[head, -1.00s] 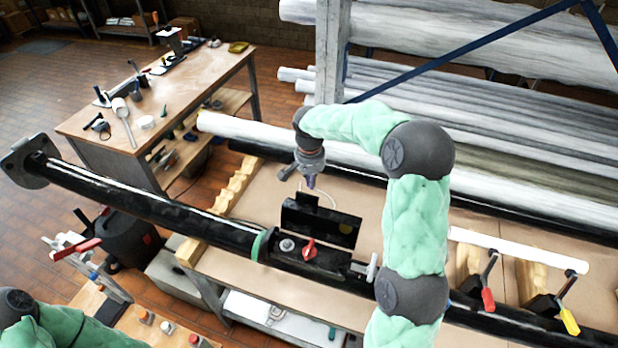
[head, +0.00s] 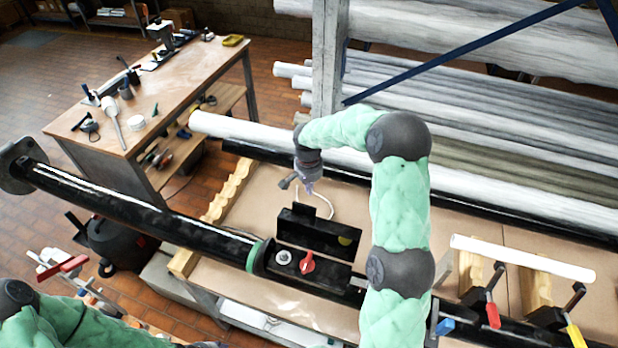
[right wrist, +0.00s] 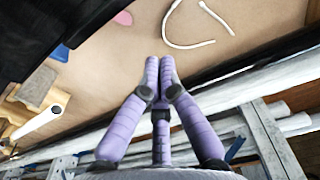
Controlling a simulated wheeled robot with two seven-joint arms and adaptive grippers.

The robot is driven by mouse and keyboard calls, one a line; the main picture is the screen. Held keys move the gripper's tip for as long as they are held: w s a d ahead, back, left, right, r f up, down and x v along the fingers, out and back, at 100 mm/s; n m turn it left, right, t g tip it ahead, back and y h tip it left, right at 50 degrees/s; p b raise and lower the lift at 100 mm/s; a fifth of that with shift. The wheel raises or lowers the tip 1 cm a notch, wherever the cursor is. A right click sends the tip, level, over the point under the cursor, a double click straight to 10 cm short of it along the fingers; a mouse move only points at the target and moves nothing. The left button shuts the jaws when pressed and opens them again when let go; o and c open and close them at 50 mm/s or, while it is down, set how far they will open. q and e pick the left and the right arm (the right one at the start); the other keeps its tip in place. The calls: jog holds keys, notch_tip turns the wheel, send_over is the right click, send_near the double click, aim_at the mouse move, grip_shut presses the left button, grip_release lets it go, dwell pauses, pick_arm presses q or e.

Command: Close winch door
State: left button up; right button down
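The winch door (head: 318,232) is a black panel standing raised along the far side of the winch housing on the black mast (head: 140,205). The housing's top, with a red knob (head: 307,263) and a round silver part (head: 283,257), is uncovered. My right gripper (head: 308,190) is just beyond the door's upper edge, pointing down; I cannot tell whether it touches. In the right wrist view its purple fingers (right wrist: 159,64) are together with nothing visible between them. The door is not clear in that view. My left arm shows at lower left; its gripper is out of view.
A white cord (head: 325,203) lies on the bench (head: 235,290) behind the door. Clamps with red (head: 493,315) and yellow (head: 576,336) handles stand at right. A tool table (head: 180,90) is at back left. Long white poles lie behind the mast.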

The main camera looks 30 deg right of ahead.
jog(key=shift+s+a+f+p, duration=0.2)
jog(key=shift+s+a+p, duration=0.3)
jog(key=shift+s+a, duration=0.95)
jog(key=shift+w+a, duration=0.1)
